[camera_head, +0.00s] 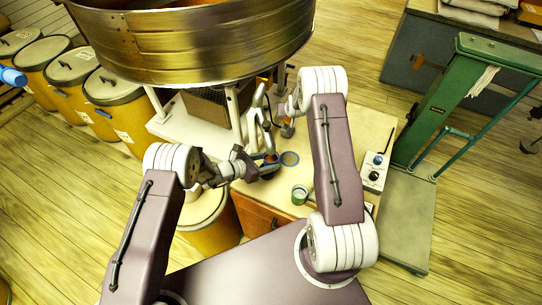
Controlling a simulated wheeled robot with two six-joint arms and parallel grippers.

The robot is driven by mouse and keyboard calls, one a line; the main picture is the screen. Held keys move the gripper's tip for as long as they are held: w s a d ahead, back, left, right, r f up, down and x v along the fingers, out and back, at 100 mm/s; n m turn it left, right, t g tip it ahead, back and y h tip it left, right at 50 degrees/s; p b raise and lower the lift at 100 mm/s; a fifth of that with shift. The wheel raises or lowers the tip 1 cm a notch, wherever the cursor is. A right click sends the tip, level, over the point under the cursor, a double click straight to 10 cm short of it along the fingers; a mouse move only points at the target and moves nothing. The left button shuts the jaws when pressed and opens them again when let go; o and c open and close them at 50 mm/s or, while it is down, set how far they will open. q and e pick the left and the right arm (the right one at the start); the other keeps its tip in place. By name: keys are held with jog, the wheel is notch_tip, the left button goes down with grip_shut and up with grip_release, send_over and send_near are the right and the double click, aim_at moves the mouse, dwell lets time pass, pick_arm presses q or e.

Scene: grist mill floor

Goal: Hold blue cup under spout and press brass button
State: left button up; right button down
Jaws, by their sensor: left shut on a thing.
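My left gripper (264,166) is shut on the blue cup (271,158), low over the wooden table. The cup is small here and mostly covered by the fingers, so its tilt is hard to judge. My right arm reaches up and folds over the table; its gripper (287,128) is small and dark beside the white pipework, and I cannot tell its jaws. I cannot make out the spout or the brass button clearly among the parts under the big metal drum (190,45).
Yellow drums (120,105) line the left. A green platform scale (430,100) stands right.

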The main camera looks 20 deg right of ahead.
aim_at(288, 121)
dwell(1.2)
jog(key=shift+f, duration=0.1)
jog(key=shift+f, duration=1.45)
jog(key=shift+r, duration=1.55)
jog(key=shift+f, duration=0.1)
jog(key=shift+r, duration=0.2)
notch_tip(288, 121, up, 6)
jog(key=shift+f, duration=0.1)
dwell(0.3)
